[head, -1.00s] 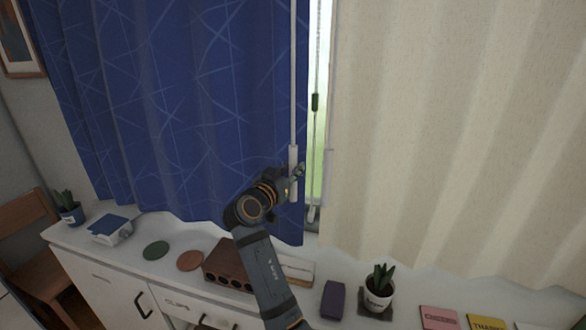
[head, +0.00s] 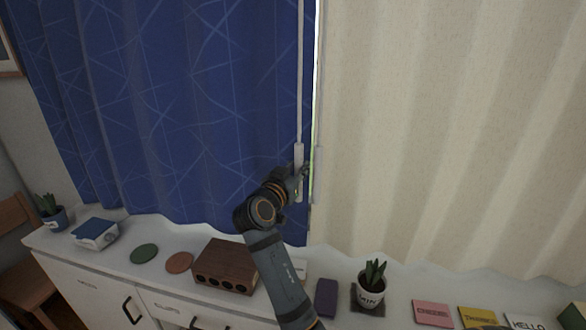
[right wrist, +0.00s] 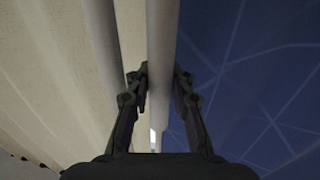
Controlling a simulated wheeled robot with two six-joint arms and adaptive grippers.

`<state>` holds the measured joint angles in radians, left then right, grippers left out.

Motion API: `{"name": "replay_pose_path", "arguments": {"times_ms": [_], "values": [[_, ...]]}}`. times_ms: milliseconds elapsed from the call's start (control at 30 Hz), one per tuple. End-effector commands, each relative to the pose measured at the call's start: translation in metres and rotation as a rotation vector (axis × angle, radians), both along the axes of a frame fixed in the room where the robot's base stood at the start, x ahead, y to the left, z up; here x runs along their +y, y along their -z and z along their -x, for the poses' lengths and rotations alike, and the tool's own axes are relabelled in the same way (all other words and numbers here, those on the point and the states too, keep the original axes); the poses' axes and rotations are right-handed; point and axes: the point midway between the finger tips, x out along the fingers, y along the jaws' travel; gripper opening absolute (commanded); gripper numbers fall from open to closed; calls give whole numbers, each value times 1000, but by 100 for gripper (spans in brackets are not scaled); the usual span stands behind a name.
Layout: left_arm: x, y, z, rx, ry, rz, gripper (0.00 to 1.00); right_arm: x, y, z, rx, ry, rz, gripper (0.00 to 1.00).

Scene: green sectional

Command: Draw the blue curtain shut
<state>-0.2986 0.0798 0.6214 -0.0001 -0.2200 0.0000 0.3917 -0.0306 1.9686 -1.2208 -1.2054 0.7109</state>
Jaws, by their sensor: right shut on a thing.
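The blue curtain (head: 190,110) with a pale line pattern hangs over the left part of the window, its right edge close to the cream curtain (head: 450,130). Only a thin bright sliver of window shows between them. A white wand (head: 299,100) hangs at the blue curtain's right edge. My right gripper (head: 300,178) is at the wand's thicker lower end. In the right wrist view, its two fingers (right wrist: 160,85) are on either side of the white wand (right wrist: 161,50), with the blue curtain (right wrist: 255,80) to the right. My left gripper is not in view.
Below the curtains is a white cabinet top (head: 215,232) holding a wooden box with holes (head: 226,266), round coasters (head: 145,254), a potted plant (head: 371,284), a dark purple block (head: 326,297) and several cards (head: 433,313). A chair (head: 15,230) stands at the left.

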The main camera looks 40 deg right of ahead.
Motion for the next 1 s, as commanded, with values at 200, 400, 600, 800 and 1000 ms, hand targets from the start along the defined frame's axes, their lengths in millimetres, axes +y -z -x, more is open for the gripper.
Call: {"name": "replay_pose_path", "arguments": {"times_ms": [200, 400, 600, 800, 1000], "values": [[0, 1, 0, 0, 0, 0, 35, 0, 4, 0, 8, 3, -5, 39], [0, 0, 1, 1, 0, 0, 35, 0, 3, 0, 5, 2, -3, 44], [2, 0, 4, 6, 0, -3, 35, 0, 2, 0, 4, 2, -3, 44], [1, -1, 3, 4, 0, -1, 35, 3, 2, -4, 4, 2, -6, 44], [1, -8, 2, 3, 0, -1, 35, 22, 1, -27, 4, 2, -8, 44]]}}
